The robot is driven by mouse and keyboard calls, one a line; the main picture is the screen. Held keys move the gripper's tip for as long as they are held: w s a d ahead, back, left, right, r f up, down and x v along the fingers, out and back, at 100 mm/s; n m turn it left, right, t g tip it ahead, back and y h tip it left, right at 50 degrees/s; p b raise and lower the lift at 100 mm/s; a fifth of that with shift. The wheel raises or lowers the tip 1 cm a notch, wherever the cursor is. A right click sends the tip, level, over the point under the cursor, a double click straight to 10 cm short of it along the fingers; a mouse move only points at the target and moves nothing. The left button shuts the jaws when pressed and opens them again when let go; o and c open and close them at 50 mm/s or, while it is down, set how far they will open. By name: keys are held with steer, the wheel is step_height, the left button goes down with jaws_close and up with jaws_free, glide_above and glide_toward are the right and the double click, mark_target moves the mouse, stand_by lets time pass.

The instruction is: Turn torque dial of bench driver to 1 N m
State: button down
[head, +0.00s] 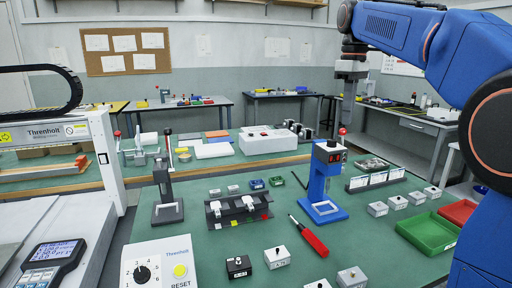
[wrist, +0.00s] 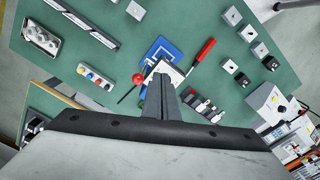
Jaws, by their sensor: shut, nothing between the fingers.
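A white Threnholt box (head: 160,258) stands at the front left in the head view, with a black numbered dial (head: 141,273) and a yellow RESET button (head: 180,271). The dial's pointer setting is too small to read surely. The box also shows at the right edge of the wrist view (wrist: 264,101). I cannot tell for certain that this box is the bench driver. My gripper (head: 347,122) hangs high behind the blue press in the head view, far from the box. In the wrist view my gripper (wrist: 161,78) is shut and empty, pointing toward the blue press.
A blue press (head: 318,180) with a red ball knob stands mid-bench, a red-handled tool (head: 312,238) beside it. Green tray (head: 428,232) is right; several small blocks are scattered at the front.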

steer(key=shift+s+a+f, duration=0.25)
steer(key=shift+a+f, duration=0.1)
steer(key=shift+f, duration=0.65)
steer(key=shift+s+a+f, duration=0.25)
steer(key=shift+a+f, duration=0.15)
steer(key=shift+f, duration=0.6)
steer(key=shift+s+a+f, duration=0.25)
steer(key=shift+a+f, duration=0.1)
steer(key=shift+f, duration=0.65)
steer(key=shift+w+d, duration=0.7)
steer(key=shift+w, duration=0.15)
steer(key=shift+d, duration=0.15)
steer(key=shift+s+d, duration=0.1)
steer(key=shift+d, duration=0.1)
step_height(320, 180, up, 6)
stand_by(0.4)
